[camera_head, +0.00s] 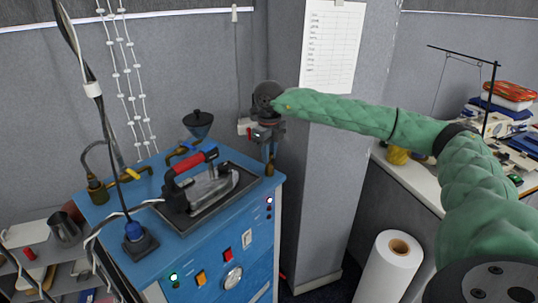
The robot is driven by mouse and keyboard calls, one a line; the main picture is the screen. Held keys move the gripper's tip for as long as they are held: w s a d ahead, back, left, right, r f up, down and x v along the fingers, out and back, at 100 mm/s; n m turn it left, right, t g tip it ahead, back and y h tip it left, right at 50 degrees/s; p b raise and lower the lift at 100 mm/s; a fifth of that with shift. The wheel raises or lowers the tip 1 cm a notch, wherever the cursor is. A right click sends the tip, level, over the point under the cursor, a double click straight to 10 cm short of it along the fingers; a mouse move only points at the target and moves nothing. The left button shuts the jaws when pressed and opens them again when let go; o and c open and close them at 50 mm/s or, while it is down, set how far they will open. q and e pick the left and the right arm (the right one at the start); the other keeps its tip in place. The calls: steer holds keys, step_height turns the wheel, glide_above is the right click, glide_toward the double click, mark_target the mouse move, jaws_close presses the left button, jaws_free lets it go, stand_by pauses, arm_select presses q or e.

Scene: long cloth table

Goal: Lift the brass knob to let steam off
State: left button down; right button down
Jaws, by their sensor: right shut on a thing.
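A blue steam boiler (203,251) stands at the left centre with brass fittings on top. My right arm, in a green quilted sleeve, reaches in from the right. Its gripper (268,139) points down over the boiler's right back corner. It is shut on the brass knob, which is mostly hidden between the fingers. A short brass fitting (269,168) shows just below the fingers at the boiler's edge. How high the knob is raised cannot be told. My left gripper is not in view.
A steam iron (207,188) with a red handle sits on a dark tray on the boiler. A black funnel (198,124) stands behind it. A grey pillar (312,190) rises right of the boiler. A white roll (388,272) stands at the lower right, near a cluttered table (415,186).

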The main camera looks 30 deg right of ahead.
steer(key=shift+r, duration=0.4)
stand_by(2.4)
stand_by(4.1)
steer(key=shift+c, duration=1.8)
jaws_free()
steer(key=shift+r, duration=0.1)
